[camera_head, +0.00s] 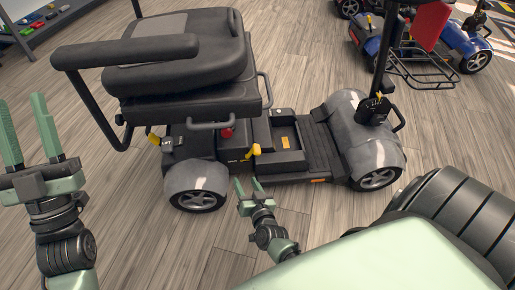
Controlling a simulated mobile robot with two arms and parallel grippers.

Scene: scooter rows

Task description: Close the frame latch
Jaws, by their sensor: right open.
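A grey mobility scooter (320,150) with a black seat stands before me. A yellow lever (254,150) sticks up from its lower frame, just behind the battery bay; it looks like the frame latch, but I cannot read its position. My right gripper (247,183) is open and empty, with its fingers pointing up toward the lever from below. It appears apart from the lever and the scooter. My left gripper (23,115) is raised at the left edge, fingers apart and empty, away from the scooter.
The seat (180,65) and its armrest (125,52) overhang the scooter's rear. Another yellow lever (153,139) sits above the rear wheel. A blue scooter (462,40) with a red seat stands at back right. A shelf with small coloured items (40,22) is at back left. Wooden floor (130,200) lies clear in front.

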